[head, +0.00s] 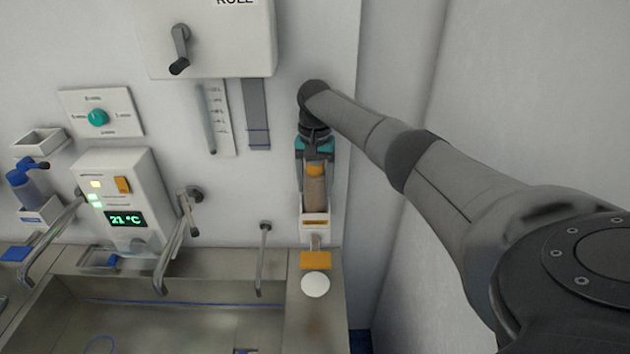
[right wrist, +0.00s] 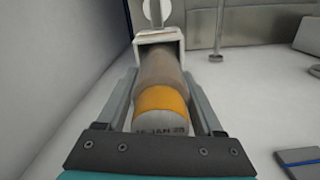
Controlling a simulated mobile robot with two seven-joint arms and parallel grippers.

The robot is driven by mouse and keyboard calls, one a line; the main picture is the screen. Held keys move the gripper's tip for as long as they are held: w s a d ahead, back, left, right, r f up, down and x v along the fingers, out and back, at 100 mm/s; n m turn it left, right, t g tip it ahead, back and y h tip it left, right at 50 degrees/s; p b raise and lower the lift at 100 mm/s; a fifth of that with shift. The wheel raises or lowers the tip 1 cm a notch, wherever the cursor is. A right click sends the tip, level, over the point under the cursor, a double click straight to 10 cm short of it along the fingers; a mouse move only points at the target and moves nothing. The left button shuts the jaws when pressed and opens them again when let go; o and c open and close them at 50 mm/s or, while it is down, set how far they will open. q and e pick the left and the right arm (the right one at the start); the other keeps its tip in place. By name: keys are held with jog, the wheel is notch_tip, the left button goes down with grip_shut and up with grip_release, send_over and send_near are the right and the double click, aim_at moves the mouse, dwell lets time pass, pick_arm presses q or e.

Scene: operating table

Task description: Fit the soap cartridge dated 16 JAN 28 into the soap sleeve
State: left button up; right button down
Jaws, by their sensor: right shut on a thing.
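The soap cartridge (head: 315,190) is a brownish cylinder with an orange band and a pale end cap. In the right wrist view the cartridge (right wrist: 160,92) carries a partly legible date, which seems to end in JAN 28. My right gripper (head: 315,196) is shut on it, a finger on each side, and points down along the wall. The white soap sleeve (head: 316,222) is on the wall below. In the right wrist view the cartridge's far end is at the mouth of the sleeve (right wrist: 142,38); how deep it sits is hidden. My left gripper is out of view.
An orange lever (head: 315,260) and a white round disc (head: 315,284) are below the sleeve. A steel sink (head: 180,325) with taps lies to the left. A blue-topped bottle (head: 24,188) is at far left. The wall corner is close on the right.

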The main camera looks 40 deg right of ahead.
jog(key=shift+f+b, duration=0.35)
jog(key=shift+f, duration=0.75)
grip_release()
notch_tip(320, 180, up, 15)
jog(key=shift+r+b, duration=0.1)
jog(key=shift+b, duration=0.6)
dwell(0.3)
